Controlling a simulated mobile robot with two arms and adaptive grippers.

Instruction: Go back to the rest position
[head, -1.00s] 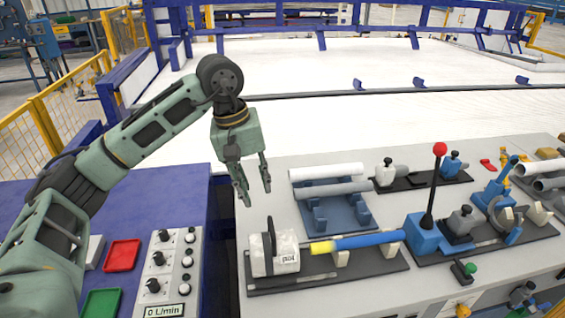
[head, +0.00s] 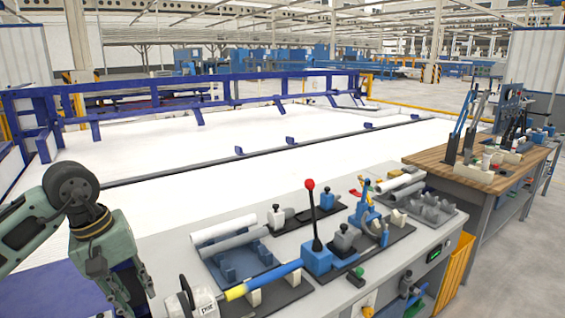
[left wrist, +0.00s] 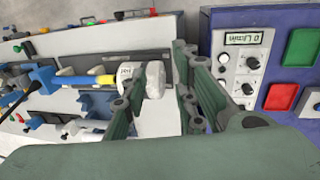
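My left gripper (head: 136,296) hangs at the lower left of the head view, at the left end of the grey bench (head: 185,265). In the left wrist view its two fingers (left wrist: 178,85) stand apart with nothing held between them. Two pipes, a white one (head: 225,228) and a grey one (head: 235,241), lie side by side on a blue rack (head: 248,262). A blue and yellow rod (head: 275,277) points at a white clamp block (head: 205,302), which also shows in the left wrist view (left wrist: 155,79). My right gripper is out of view.
A red-knobbed lever (head: 312,215) stands upright on the bench. More pipes (head: 402,184) lie at its right end. A wooden workbench (head: 485,170) stands farther right. Behind is a wide white surface (head: 230,165).

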